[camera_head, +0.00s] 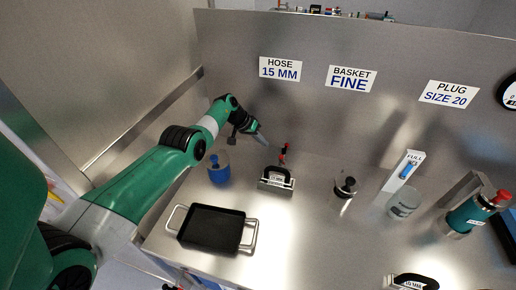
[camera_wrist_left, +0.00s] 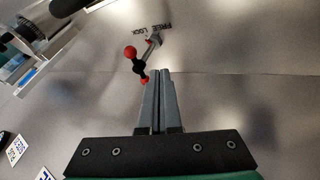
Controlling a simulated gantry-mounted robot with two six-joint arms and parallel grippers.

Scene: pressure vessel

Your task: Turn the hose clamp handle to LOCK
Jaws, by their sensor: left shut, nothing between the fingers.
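The hose clamp handle (camera_head: 284,152) is a small red and black piece standing on the steel worktop. In the left wrist view it shows as a grey lever (camera_wrist_left: 151,50) beside a black part with a red ball (camera_wrist_left: 130,52) and a red end near my fingertips. The FREE and LOCK lettering (camera_wrist_left: 154,29) lies on the worktop just beyond it. I cannot tell which word the lever points to. My left gripper (camera_head: 263,139) is shut and empty, its tips close to the red end; I cannot tell whether they touch. It also shows in the left wrist view (camera_wrist_left: 158,74). My right gripper is not in view.
A labelled block with a black handle (camera_head: 277,180) stands just in front of the clamp. A blue container (camera_head: 218,172) is to its left, a black tray (camera_head: 212,207) nearer. A black-topped cylinder (camera_head: 344,186) and a green canister (camera_head: 465,217) stand right. A steel wall (camera_head: 310,115) rises behind.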

